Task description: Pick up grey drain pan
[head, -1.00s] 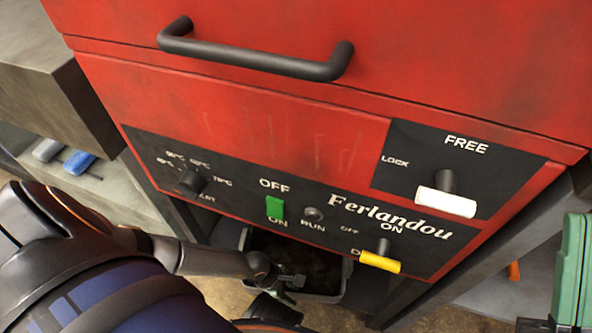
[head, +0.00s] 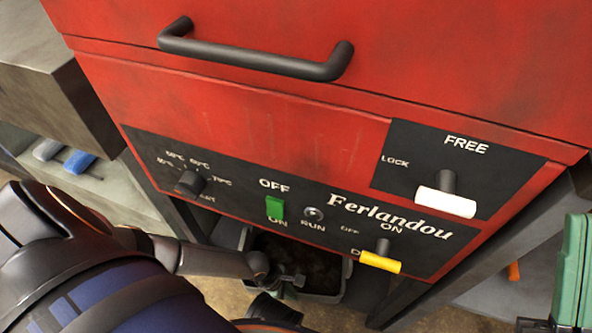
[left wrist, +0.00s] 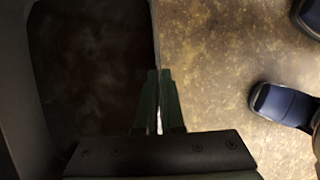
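The grey drain pan (head: 328,298) stands on the floor under the red machine, with dark contents inside it. In the left wrist view the pan (left wrist: 15,90) fills the left side, and its near rim runs up the picture to the fingers. My left gripper (head: 288,282) is at the pan's near edge. In the left wrist view its two fingers (left wrist: 159,85) are close together, one on each side of the rim, and appear shut on it. The fingertips' contact is dark and hard to see.
The red machine (head: 230,110) with its control panel overhangs the pan. A dark machine leg (head: 400,300) stands right of the pan. A green object (head: 572,270) is at the right edge. Bare floor (left wrist: 220,60) lies on the near side of the pan.

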